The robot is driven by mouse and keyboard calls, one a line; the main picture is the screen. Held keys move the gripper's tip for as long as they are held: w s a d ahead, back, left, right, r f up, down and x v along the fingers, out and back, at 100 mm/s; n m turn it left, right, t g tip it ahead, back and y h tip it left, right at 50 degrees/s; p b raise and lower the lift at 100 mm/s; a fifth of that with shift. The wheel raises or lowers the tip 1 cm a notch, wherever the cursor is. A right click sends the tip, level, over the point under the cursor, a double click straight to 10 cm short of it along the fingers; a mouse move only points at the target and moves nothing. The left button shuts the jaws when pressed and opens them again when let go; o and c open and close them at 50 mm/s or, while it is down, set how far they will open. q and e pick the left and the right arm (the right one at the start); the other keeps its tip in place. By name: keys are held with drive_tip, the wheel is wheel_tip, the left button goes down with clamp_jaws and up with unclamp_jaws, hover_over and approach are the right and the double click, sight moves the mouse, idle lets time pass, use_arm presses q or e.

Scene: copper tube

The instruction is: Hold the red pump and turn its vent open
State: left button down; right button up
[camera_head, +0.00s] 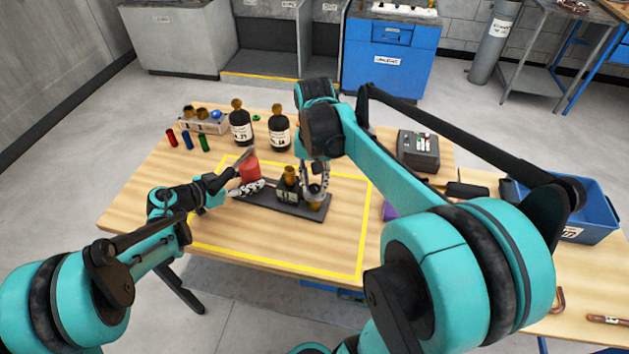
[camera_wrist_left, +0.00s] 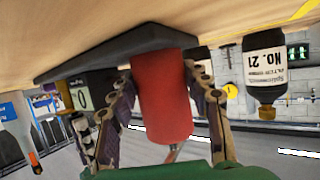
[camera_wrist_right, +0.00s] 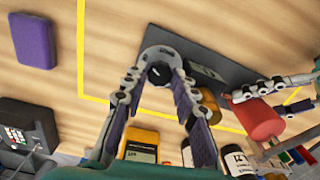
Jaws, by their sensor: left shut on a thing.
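The red pump (camera_head: 249,169) is a red cylinder at the left end of a dark base plate (camera_head: 262,201) on the table. My left gripper (camera_head: 248,187) is shut on it; in the left wrist view a finger lies on each side of the red body (camera_wrist_left: 162,98). My right gripper (camera_head: 315,180) is over the plate's right end. In the right wrist view its open fingers (camera_wrist_right: 160,82) stand apart around a grey round fitting with a dark centre (camera_wrist_right: 158,72), possibly the vent. I cannot tell whether they touch it.
A brass cylinder (camera_head: 291,176) and a small display box (camera_head: 287,194) stand on the plate between my grippers. Dark bottles (camera_head: 241,128) (camera_head: 279,134) stand behind. A purple block (camera_wrist_right: 35,40) lies to the right of the plate. Yellow tape (camera_head: 290,265) frames clear tabletop in front.

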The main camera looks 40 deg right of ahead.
clamp_jaws()
drive_tip(key=shift+n, duration=2.9)
drive_tip(key=o, duration=0.8)
unclamp_jaws()
drive_tip(key=shift+c, duration=0.2)
